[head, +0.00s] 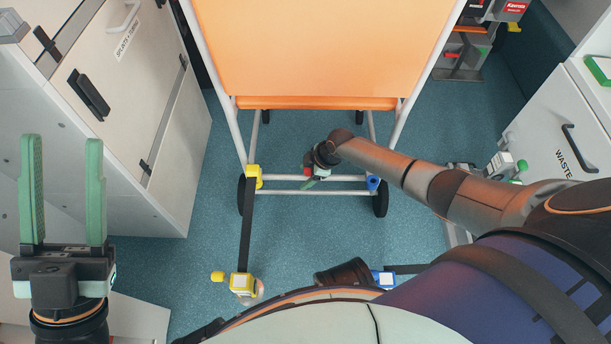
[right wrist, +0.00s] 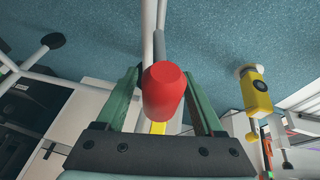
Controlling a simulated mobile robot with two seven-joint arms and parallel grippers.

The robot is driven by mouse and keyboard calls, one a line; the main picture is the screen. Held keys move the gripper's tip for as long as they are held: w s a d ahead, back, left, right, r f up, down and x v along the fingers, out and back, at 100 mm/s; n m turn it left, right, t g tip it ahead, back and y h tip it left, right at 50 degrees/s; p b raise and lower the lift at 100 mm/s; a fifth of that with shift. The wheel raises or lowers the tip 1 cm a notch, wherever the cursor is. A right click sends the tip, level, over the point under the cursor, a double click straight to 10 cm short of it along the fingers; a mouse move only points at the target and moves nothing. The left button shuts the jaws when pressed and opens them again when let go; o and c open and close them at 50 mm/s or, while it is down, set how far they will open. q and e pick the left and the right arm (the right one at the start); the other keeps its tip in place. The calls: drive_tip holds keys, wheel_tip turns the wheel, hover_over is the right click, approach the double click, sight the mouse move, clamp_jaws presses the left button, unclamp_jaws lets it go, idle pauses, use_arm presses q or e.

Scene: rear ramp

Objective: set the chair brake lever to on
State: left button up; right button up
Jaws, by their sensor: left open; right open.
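The orange chair (head: 316,50) with its white tube frame stands upright in the middle of the head view. A red knob, which looks like the brake lever's end, shows low on the frame in the head view (head: 307,171) and large in the right wrist view (right wrist: 164,92). My right gripper (head: 311,184) is at the chair's lower frame. Its green fingers are open, one on each side of the red knob; I cannot tell whether they touch it. The lever's shaft is mostly hidden behind the knob. My left gripper (head: 62,142) is open and empty at the left, away from the chair.
A black strap (head: 247,225) runs from a yellow clip (head: 253,177) on the frame to a yellow floor fitting (head: 241,284). A blue clip (head: 373,183) is on the frame's right. White cabinets (head: 150,90) stand left, a waste cabinet (head: 560,125) right.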

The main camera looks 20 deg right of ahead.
clamp_jaws()
idle(0.6)
idle(0.9)
